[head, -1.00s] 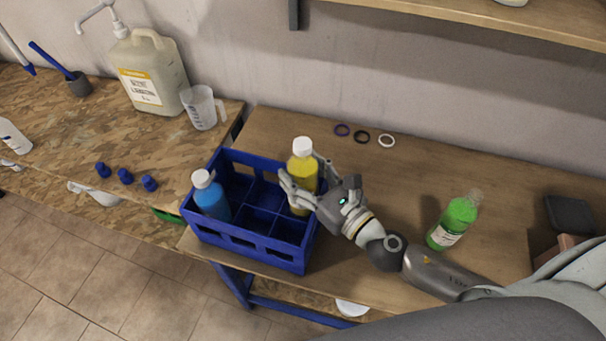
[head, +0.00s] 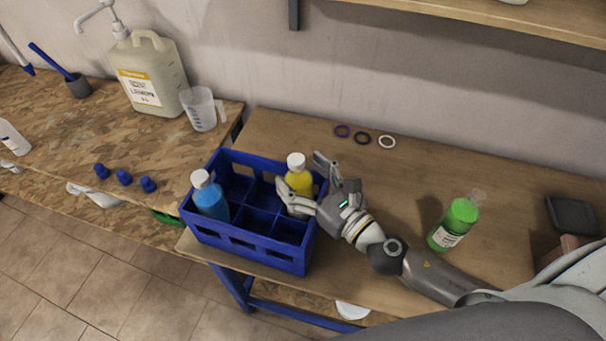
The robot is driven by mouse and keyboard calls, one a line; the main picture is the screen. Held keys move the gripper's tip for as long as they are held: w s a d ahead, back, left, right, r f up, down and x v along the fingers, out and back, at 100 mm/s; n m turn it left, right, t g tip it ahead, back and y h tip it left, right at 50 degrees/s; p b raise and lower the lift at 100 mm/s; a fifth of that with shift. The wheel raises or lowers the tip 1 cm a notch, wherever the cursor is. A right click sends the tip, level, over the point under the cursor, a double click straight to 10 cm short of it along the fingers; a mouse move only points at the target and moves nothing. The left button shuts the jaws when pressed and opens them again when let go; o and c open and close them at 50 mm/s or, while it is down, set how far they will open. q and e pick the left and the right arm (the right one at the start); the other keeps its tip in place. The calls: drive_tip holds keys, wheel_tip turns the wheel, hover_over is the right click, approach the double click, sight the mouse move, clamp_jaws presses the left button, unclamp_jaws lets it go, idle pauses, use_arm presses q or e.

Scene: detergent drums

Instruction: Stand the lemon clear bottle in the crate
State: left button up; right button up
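The yellow lemon bottle (head: 299,181) with a white cap stands upright in a right-hand compartment at the back of the blue crate (head: 250,245). Its lower part is hidden by the crate and my gripper. My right gripper (head: 301,171) is at the crate's right side, with its fingers spread apart around the bottle. One finger lies in front of the bottle and the other stands off behind it. My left gripper is not in view.
A blue bottle (head: 210,197) stands in the crate's left side; other compartments are empty. A green bottle (head: 455,225) stands on the table to the right. Three rings, one of them white (head: 387,142), lie behind. A large jug (head: 150,75) and measuring cup (head: 199,108) stand at left.

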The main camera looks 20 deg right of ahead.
drive_tip(key=shift+r+p, duration=0.55)
drive_tip(key=shift+r, duration=0.1)
drive_tip(key=b+v, duration=0.6)
drive_tip(key=v, duration=0.6)
drive_tip(key=shift+s+a+f, duration=0.1)
